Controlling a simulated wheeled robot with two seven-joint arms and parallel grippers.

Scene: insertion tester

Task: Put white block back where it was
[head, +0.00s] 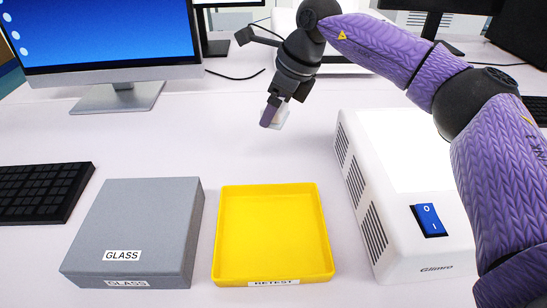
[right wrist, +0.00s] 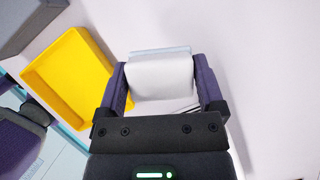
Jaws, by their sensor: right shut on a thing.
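The white block (right wrist: 160,77) is held between the two purple fingers of my right gripper (right wrist: 163,88) in the right wrist view. In the head view, my right gripper (head: 274,114) holds the white block (head: 282,117) above the table, behind the yellow tray; a finger hides part of the block. The yellow tray (head: 325,262), labelled RETEST, looks empty. It also shows at the left of the right wrist view (right wrist: 100,58). My left gripper is not clearly in view.
A grey box (head: 140,225) labelled GLASS stands left of the tray. A white machine (head: 400,150) with a blue switch stands right of it. A monitor (head: 110,40) and a black keyboard (head: 40,192) are at the left. The table between monitor and tray is clear.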

